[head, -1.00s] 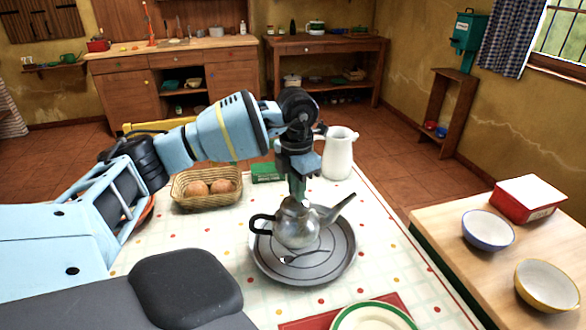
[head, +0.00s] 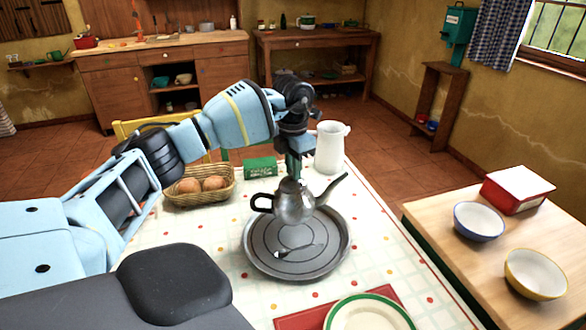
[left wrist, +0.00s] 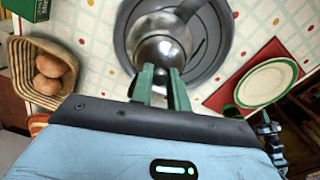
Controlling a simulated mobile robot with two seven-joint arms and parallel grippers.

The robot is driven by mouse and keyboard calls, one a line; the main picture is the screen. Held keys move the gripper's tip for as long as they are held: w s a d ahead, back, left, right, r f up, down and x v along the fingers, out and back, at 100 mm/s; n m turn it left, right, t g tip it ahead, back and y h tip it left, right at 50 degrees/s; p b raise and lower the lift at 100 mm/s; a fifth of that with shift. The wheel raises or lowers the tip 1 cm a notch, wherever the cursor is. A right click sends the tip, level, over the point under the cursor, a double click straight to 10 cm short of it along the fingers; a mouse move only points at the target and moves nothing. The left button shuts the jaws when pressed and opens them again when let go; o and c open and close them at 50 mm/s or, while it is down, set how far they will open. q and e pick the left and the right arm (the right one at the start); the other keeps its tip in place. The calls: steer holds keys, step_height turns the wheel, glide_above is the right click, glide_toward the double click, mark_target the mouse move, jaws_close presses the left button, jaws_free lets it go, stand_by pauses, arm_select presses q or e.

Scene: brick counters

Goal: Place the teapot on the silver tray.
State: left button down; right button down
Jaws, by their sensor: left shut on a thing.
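The grey metal teapot (head: 293,203) has a black handle on the left and a spout to the upper right. My left gripper (head: 293,172) is shut on it at the top, coming down from above. The teapot is upright over the back part of the round silver tray (head: 268,262); it looks clear of the tray. In the left wrist view the teapot (left wrist: 162,52) is at the green fingertips (left wrist: 160,78), over the tray (left wrist: 215,70). What seems to be part of my right gripper (left wrist: 268,130) shows small at the right edge.
A green-rimmed plate (head: 368,315) lies on a red mat in front. A side counter (head: 450,222) at right holds bowls and a red box.

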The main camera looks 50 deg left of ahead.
arm_select(q)
steer(key=shift+f, duration=1.65)
steer(key=c, duration=1.4)
jaws_free()
steer(key=shift+s+f, duration=0.1)
steer(key=shift+f, duration=0.05)
steer(key=shift+o, duration=0.2)
step_height(320, 180, up, 12)
steer(key=shift+r, duration=0.15)
